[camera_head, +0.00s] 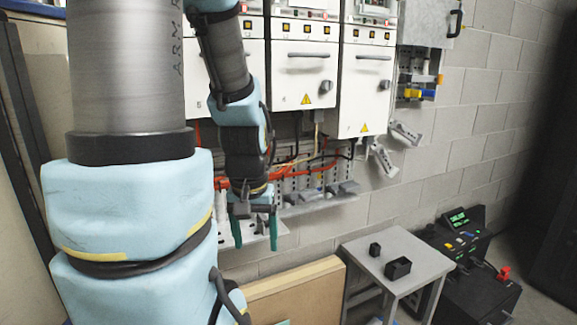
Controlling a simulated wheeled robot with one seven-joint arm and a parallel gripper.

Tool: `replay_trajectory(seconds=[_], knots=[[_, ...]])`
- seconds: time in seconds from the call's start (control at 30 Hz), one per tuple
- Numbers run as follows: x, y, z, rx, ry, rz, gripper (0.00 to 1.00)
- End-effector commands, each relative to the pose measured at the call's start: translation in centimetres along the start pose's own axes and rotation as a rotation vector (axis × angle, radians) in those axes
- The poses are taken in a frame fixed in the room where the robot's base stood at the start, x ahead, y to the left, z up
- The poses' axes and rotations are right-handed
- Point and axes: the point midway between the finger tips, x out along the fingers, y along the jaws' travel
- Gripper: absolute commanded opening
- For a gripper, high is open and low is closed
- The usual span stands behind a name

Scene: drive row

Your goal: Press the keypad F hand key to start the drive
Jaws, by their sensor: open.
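My gripper (255,242) hangs with its two dark green fingers apart and pointing down, empty. It is in front of the wall, below the white drive cabinets, and touches no keypad. The middle drive cabinet (302,72) and the right drive cabinet (366,85) each carry a row of small yellow-marked buttons near the top. Part of another cabinet (257,60) shows behind my arm. Their upper fronts are cut off by the picture's top edge. I cannot make out a keypad marked F or its hand key.
Red and black cables (290,170) and metal brackets (345,188) lie beneath the cabinets. A grey table (375,268) holds two small black boxes. A black console (455,245) with green displays stands right. A wooden board (295,290) is below my gripper. My arm hides much of the left.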

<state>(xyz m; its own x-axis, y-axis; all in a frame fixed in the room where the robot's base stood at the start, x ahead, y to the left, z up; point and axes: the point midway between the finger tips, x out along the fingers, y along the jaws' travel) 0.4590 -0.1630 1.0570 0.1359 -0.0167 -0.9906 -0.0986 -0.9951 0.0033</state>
Motion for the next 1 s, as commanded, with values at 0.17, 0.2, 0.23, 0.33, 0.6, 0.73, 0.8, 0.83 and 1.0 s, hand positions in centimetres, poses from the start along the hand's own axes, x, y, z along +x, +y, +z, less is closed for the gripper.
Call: replay_trajectory(seconds=[0.17,0.2,0.23,0.33,0.6,0.73,0.8,0.83,1.0], knots=[[-0.01,0.02,-0.04,0.001,0.001,0.0,0.56],[-0.01,0.02,-0.04,0.001,0.001,0.0,0.52],[-0.01,0.02,-0.04,0.001,0.001,0.0,0.48],[-0.01,0.02,-0.05,0.001,0.001,0.0,0.37],[-0.02,0.03,-0.06,0.001,0.002,0.0,0.07],[-0.02,0.03,-0.06,0.001,0.002,0.0,0.0],[-0.02,0.03,-0.06,0.001,0.002,0.0,0.0],[-0.02,0.03,-0.06,0.001,0.002,0.0,0.0],[-0.01,0.03,-0.06,0.001,0.002,0.0,0.0]])
